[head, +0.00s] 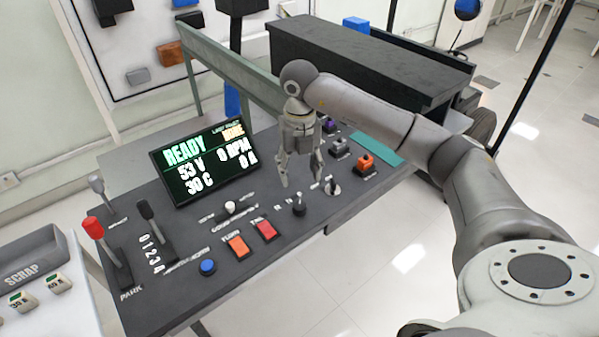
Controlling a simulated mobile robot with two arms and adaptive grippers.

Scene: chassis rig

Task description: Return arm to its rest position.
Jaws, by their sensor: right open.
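My right arm reaches in from the right edge across the picture. Its gripper (300,182) points down over the right half of the dark control console (190,285). The gripper's fingers are apart and nothing is between them. The fingertips are near a black knob (299,204) and a toggle switch (333,187); I cannot tell whether they touch anything. My left gripper is not in view.
The console carries a display (205,162) reading READY, a red-topped lever (94,228), an orange button (238,247), a red button (265,231) and a blue button (207,267). A scrap tray (35,262) stands at the left. Open floor lies in front.

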